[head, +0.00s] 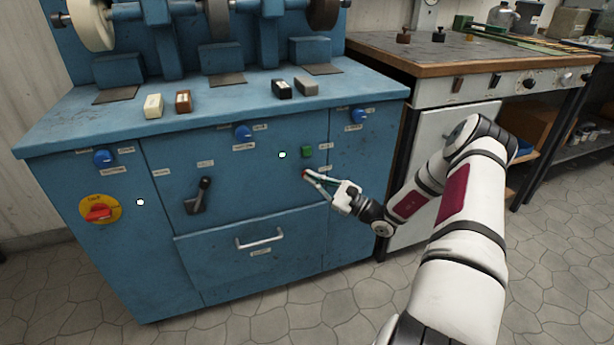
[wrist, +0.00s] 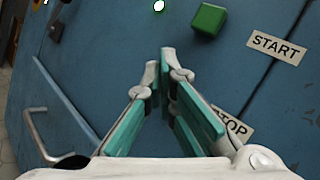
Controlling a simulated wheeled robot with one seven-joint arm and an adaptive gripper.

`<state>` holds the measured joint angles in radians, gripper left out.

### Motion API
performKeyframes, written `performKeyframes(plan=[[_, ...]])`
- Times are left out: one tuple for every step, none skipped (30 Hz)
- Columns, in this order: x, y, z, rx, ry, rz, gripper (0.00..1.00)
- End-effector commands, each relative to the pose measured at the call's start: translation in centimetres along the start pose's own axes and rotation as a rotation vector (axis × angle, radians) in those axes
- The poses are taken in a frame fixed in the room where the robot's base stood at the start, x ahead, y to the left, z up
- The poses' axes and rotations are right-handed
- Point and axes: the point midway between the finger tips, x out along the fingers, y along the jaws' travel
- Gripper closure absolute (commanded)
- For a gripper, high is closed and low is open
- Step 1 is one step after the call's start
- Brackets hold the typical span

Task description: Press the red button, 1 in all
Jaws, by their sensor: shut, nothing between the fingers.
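The red button (head: 304,173) shows as a small red patch on the blue cabinet front in the head view, below the green button (head: 307,152). My gripper (head: 309,176) is shut and empty, with its fingertips right at the red button. I cannot tell whether they touch it or whether it is pressed in. In the wrist view my gripper (wrist: 166,62) points at the panel, its fingertips close together. The red button is hidden behind the fingers there. The STOP label (wrist: 236,128) is partly covered by a finger, and the green button (wrist: 208,19) is above, beside the START label (wrist: 277,46).
A red rotary switch (head: 98,212) on a yellow plate is at the cabinet's left. A black lever (head: 199,197) and a drawer handle (head: 259,238) stick out from the front. A lit white lamp (head: 282,155) is left of the green button. A workbench (head: 450,52) stands at right.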

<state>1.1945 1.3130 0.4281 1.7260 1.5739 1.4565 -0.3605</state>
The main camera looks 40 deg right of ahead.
Motion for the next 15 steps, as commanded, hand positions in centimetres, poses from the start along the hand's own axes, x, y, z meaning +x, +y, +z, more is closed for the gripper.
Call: performKeyframes(plan=[[0.05,-0.02,-0.04,0.000,0.000,0.000,1.00],[0.08,-0.03,-0.06,0.000,0.000,0.000,1.00],[0.11,-0.05,-0.08,0.000,0.000,0.000,1.00],[0.13,-0.07,-0.10,0.000,0.000,0.000,1.00],[0.16,-0.08,-0.12,0.000,0.000,0.000,1.00],[0.19,-0.10,-0.14,0.000,0.000,0.000,1.00],[0.22,-0.11,-0.16,0.000,0.000,0.000,1.00],[0.24,-0.13,-0.18,0.000,0.000,0.000,1.00],[0.27,-0.15,-0.20,0.000,0.000,0.000,1.00],[0.29,-0.17,-0.22,0.000,0.000,0.000,1.00],[0.32,-0.19,-0.23,0.000,0.000,0.000,1.00],[0.35,-0.21,-0.26,0.001,0.000,0.000,1.00],[0.37,-0.23,-0.28,0.000,0.000,0.000,1.00],[0.37,-0.23,-0.27,0.001,0.000,0.000,1.00],[0.36,-0.23,-0.27,0.001,0.000,0.000,1.00]])
